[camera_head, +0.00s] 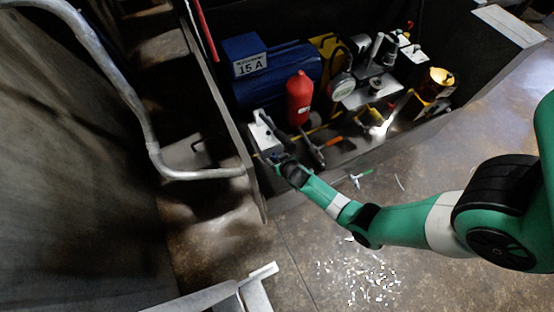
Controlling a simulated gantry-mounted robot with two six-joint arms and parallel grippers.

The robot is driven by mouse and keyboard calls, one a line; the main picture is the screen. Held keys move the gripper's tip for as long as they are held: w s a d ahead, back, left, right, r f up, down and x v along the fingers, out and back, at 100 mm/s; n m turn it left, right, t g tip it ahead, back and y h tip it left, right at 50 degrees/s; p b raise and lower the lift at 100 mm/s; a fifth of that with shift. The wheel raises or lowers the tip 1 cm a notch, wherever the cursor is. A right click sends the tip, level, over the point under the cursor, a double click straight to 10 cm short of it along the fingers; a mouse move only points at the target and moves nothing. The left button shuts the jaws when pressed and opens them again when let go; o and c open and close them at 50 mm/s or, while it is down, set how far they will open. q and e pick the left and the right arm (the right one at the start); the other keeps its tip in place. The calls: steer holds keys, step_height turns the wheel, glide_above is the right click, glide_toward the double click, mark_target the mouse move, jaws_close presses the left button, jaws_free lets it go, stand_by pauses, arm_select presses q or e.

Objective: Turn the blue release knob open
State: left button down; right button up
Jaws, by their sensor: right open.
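My right arm comes in from the right. Its dark gripper (284,130) is open, with its fingers pointing away toward the machinery, in front of a white box (262,138) and just below the red cylinder (299,98). A small blue spot (276,157) shows beside the gripper's base at the white box's lower edge; I cannot tell whether it is the release knob. The gripper hides part of this area, and I cannot tell whether it touches anything. My left gripper is not in view.
A blue motor unit (283,72) marked 15 A stands behind the cylinder. A bent grey handrail (153,145) and a dark stairwell lie left. A yellow bucket (437,82) stands back right.

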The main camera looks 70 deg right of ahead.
jaws_close()
